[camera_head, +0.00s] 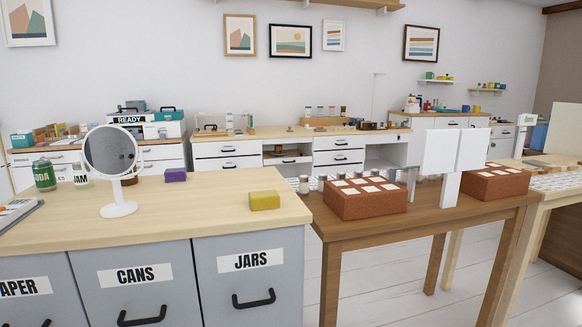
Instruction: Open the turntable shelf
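I cannot make out a thing that is clearly the turntable shelf. Against the back wall stands a long desk (262,133) with white drawers and dark handles. Between its drawer stacks is an open compartment (287,152) with small things in it, too small to tell. A small stand with upright posts (224,124) is on the desk's left part. Neither of my grippers is in view.
Close by on the left is a wood-topped counter (215,205) with bins marked CANS and JARS, a round mirror (110,152) and a yellow block (264,200). To its right, a brown table (420,208) holds brick-red boxes (365,198). White floor (395,262) shows below.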

